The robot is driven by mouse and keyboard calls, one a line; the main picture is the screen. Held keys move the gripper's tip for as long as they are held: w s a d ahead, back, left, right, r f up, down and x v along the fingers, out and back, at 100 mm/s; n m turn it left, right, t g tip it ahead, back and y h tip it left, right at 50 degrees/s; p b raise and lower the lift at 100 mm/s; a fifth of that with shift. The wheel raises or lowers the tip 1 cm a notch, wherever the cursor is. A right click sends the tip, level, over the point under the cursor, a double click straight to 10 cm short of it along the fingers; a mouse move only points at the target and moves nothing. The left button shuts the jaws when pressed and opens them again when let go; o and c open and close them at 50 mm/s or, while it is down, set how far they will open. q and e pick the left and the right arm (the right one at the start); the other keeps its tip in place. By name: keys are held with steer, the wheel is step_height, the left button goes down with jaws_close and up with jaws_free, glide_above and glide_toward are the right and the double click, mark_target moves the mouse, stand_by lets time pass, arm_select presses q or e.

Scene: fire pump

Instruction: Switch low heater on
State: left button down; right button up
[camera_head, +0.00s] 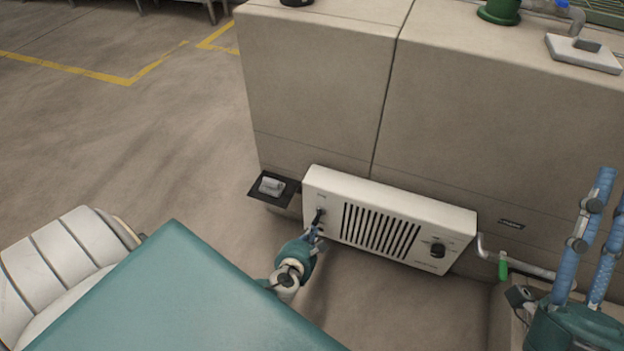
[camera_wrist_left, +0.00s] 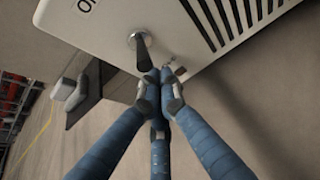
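The low heater (camera_head: 388,222) is a white box with dark vertical slots, low against a beige cabinet. A small dark switch lever (camera_head: 318,216) sits at its left end; in the left wrist view the lever (camera_wrist_left: 141,52) sticks out from a round metal base. A dark knob (camera_head: 438,250) is at its right end. My left gripper (camera_head: 314,233) is at the lever. In the left wrist view its blue fingertips (camera_wrist_left: 163,82) are together, right by the lever's end; I cannot tell whether they touch it. My right gripper (camera_head: 590,240) has its blue fingers spread, apart from the heater.
A black plate with a grey pedal-like piece (camera_head: 271,187) sticks out left of the heater. A pipe with a green handle (camera_head: 503,270) is at its right. The beige cabinet (camera_head: 480,110) stands behind. Open floor (camera_head: 130,130) with yellow lines lies to the left.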

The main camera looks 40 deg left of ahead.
steer(key=w+f+g+h+p, duration=0.1)
steer(key=w+f+g+h, duration=0.1)
steer(key=w+f+g, duration=0.4)
steer(key=shift+a+f+p, duration=0.15)
steer(key=shift+f+p, duration=0.2)
steer(key=shift+f, duration=2.1)
steer(key=shift+r, duration=0.1)
